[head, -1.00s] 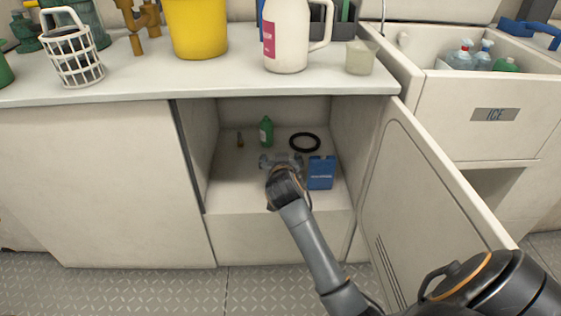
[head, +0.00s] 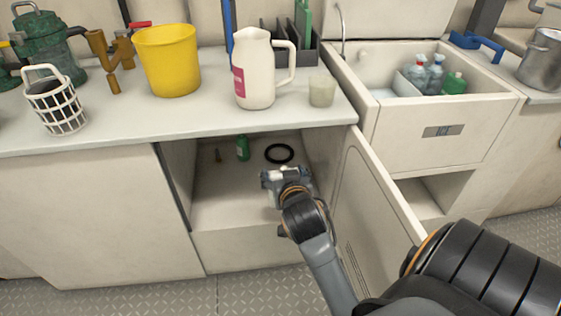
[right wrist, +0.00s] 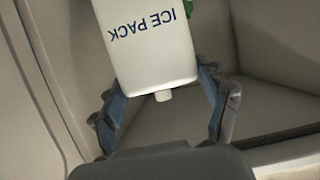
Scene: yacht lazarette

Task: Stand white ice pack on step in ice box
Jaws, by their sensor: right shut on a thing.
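The white ice pack (right wrist: 150,42), printed "ICE PACK", is between the two fingers of my right gripper (right wrist: 165,97) in the right wrist view, its small cap towards the palm. In the head view my right gripper (head: 286,175) is at the open locker, shut on the pack, which it mostly hides. The ice box (head: 412,141) stands open at the right, with a plate on its front. Inside is a pale raised block (head: 404,86), perhaps the step, beside spray bottles (head: 417,71) and a green bottle (head: 455,83). My left gripper is out of view.
The open locker door (head: 372,190) stands between my right arm and the ice box. A black ring (head: 279,153) and a green bottle (head: 242,148) lie or stand in the locker. A white jug (head: 254,75) and a cup (head: 322,91) stand on the counter (head: 200,118).

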